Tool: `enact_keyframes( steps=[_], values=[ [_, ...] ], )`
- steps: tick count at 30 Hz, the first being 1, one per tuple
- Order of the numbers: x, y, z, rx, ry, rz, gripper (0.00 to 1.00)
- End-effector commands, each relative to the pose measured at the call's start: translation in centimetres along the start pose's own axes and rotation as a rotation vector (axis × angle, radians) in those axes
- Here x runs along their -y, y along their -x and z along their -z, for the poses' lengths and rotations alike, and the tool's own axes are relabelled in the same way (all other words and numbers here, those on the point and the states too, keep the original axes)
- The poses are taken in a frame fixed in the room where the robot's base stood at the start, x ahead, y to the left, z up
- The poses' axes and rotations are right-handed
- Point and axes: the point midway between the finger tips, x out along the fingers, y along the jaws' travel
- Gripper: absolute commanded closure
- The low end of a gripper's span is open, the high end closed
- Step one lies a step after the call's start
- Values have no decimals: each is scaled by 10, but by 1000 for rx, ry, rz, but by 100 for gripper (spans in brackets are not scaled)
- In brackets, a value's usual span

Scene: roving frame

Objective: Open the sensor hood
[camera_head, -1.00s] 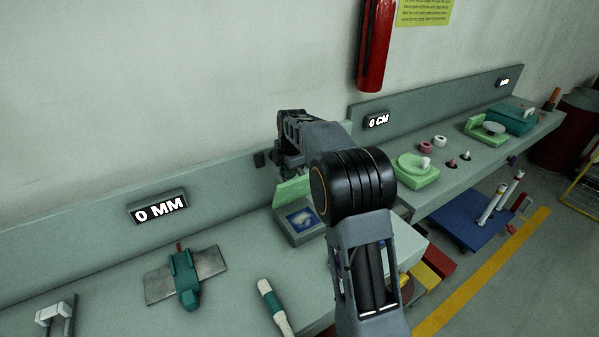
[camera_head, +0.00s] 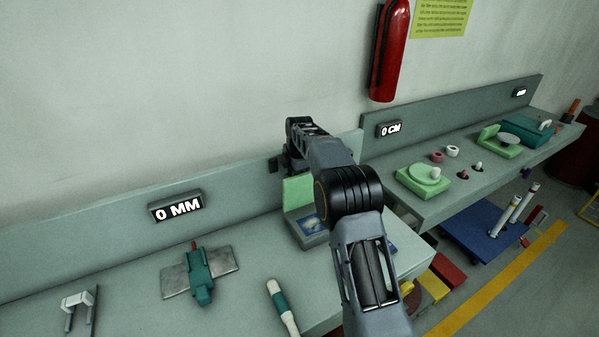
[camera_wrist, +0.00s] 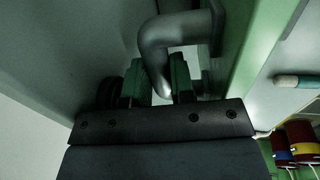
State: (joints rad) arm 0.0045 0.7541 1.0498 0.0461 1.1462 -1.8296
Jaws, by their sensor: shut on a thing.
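The sensor hood (camera_head: 298,190) is a pale green panel standing roughly upright at the back of a grey box (camera_head: 301,237) with a blue picture on its face, in the head view. The hood is raised clear of the box. In the wrist view the green panel (camera_wrist: 250,50) runs down the right side, with a grey bent handle (camera_wrist: 181,30) on it. My gripper (camera_wrist: 160,82) is shut on this handle, with a green-tipped finger on each side. In the head view my arm hides part of the box, and the fingertips cannot be made out.
A teal device on a metal plate (camera_head: 199,272), a teal-and-white cylinder (camera_head: 282,306) and a white bracket (camera_head: 79,303) lie on the bench at left. A "0 MM" display (camera_head: 176,206) stands behind. A red extinguisher (camera_head: 388,50) hangs on the wall above.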

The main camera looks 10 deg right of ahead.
Motion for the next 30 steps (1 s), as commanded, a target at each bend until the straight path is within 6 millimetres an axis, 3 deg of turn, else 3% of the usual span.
enact_keyframes(
  steps=[3,4,12,21,30],
  values=[
    [0,-4,8,-15,3,7,100],
    [0,-3,8,-15,3,7,75],
    [0,-3,10,-16,6,9,52],
    [-1,2,11,-16,8,7,52],
    [-7,44,8,-13,12,-5,52]
  ],
)
